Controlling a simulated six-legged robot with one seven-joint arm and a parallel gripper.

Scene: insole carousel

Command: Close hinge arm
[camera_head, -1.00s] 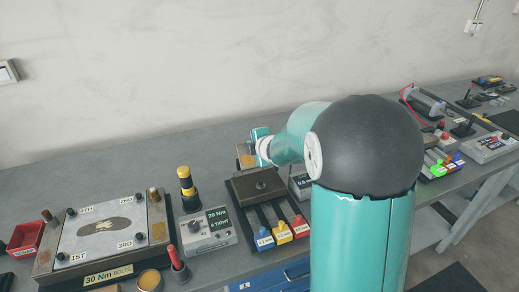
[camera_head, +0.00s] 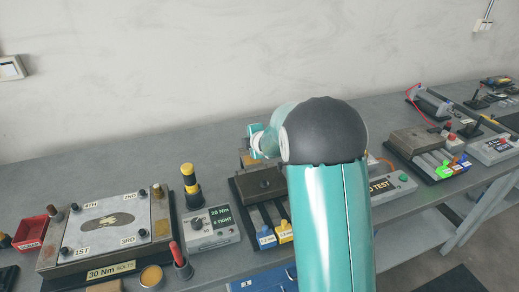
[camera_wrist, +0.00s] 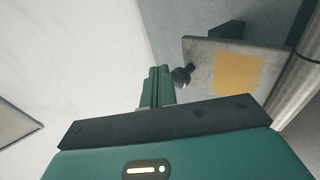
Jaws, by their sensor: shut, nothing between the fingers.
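My gripper (camera_wrist: 157,88) has its green fingers together in the wrist view, with nothing between them. Just right of the fingertips is a dark round knob (camera_wrist: 181,76) at the edge of a grey plate with an orange-yellow patch (camera_wrist: 237,71). This plate may be the hinge arm; I cannot tell for sure. Whether the fingers touch the knob is unclear. In the head view my gripper (camera_head: 256,139) is at the back of the bench, behind a dark block fixture (camera_head: 258,184), partly hidden by my arm. A small tan piece (camera_head: 247,160) shows below it.
A metal cylinder (camera_wrist: 299,78) stands at the right of the wrist view. On the bench are a bolt plate (camera_head: 107,226), a torque box (camera_head: 211,228), a black-yellow post (camera_head: 189,184) and a red bin (camera_head: 31,233). The bench behind the bolt plate is clear.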

